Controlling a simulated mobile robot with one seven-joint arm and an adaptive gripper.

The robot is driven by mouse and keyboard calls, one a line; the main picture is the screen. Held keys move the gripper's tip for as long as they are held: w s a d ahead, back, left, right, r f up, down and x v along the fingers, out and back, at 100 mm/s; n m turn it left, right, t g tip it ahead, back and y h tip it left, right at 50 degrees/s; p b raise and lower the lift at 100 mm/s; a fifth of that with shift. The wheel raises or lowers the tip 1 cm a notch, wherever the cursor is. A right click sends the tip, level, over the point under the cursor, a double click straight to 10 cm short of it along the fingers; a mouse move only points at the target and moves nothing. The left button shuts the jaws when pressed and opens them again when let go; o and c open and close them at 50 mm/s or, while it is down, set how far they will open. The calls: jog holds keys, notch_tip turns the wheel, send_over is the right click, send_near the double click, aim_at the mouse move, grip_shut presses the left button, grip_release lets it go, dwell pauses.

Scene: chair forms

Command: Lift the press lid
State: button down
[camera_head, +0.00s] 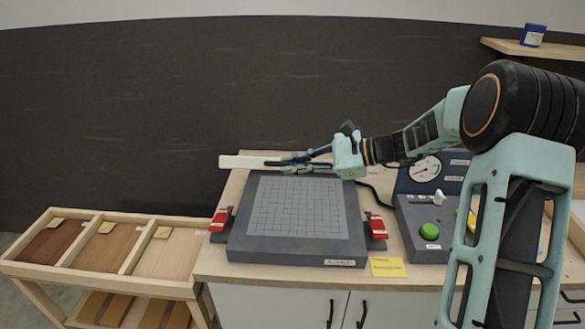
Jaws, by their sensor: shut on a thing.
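The press (245,248) is a dark grey slab on the bench. Its top carries a lighter grey panel with a square grid (297,208). A long pale bar (245,162) lies level along or just above the press's back edge. My gripper (297,162) reaches in from the right and is shut on the pale bar, with the fingers partly covering it. I cannot tell whether the bar belongs to the lid, or whether it touches the press. Red clamps stand at the left (220,219) and right (376,227) sides of the press.
A control box with a green button (429,231) and a gauge (425,169) stands right of the press, partly behind my arm. A yellow note (387,267) lies at the bench front. A wooden rack (98,277) with wood sheets stands left. The space above the press is clear.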

dwell(0.4)
jog(key=c, duration=2.3)
grip_release()
jog(key=shift+d+r, duration=0.1)
jog(key=shift+d, duration=0.05)
